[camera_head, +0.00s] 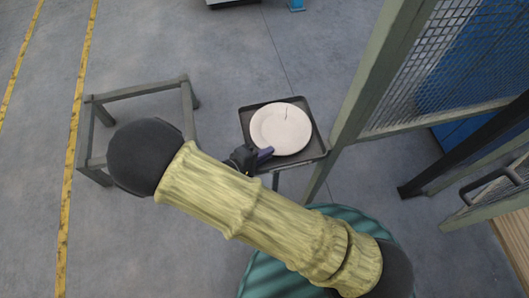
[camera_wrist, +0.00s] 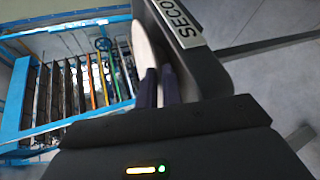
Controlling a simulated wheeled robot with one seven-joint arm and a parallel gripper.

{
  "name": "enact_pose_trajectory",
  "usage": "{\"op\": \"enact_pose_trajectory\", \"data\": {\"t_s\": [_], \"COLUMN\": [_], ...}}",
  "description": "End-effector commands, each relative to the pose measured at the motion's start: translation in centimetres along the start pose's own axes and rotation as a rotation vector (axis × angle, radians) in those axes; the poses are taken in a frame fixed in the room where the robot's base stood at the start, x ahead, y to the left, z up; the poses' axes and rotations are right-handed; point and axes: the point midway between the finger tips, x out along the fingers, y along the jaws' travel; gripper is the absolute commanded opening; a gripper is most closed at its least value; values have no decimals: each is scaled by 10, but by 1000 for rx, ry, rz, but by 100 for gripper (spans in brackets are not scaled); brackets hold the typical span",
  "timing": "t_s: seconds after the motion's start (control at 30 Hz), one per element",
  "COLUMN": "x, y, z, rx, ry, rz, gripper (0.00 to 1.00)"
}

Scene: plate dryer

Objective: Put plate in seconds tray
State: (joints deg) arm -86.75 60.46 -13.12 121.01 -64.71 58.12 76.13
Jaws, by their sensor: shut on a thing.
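The plate (camera_head: 272,130) is round and off-white, with a dark crack-like line near its upper right rim. It lies over the dark square tray (camera_head: 312,151), inside the tray's outline in the head view. In the wrist view the plate (camera_wrist: 144,48) shows edge-on beside the tray wall (camera_wrist: 190,65), which bears a label reading "SECO", the rest cut off. My gripper (camera_head: 264,153) is shut on the plate's near rim; its dark fingers (camera_wrist: 158,82) show in the wrist view. I cannot tell whether the plate touches the tray floor.
A green-grey post and mesh fence (camera_head: 365,80) stand close right of the tray. An empty metal frame stand (camera_head: 140,92) is at left. The wrist view shows a blue rack (camera_wrist: 70,85) with several upright slats. Open floor lies beyond the tray.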

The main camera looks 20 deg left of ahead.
Motion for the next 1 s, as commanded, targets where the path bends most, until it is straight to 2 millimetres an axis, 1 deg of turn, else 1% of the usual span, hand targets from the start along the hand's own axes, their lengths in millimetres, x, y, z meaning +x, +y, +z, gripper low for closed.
{"op": "enact_pose_trajectory", "data": {"t_s": [0.03,0.07,0.1,0.47,0.57,0.67,1.0], "x": [1,0,0,1,-9,-25,-93], "y": [-2,-2,-1,3,0,0,0], "z": [0,0,0,1,0,0,-1], "rx": [1,0,0,1,1,1,0], "ry": [0,0,0,-4,1,4,7], "rz": [2,0,0,-1,-2,-1,-1], "gripper": [0,13,16,16,16,16,16]}}
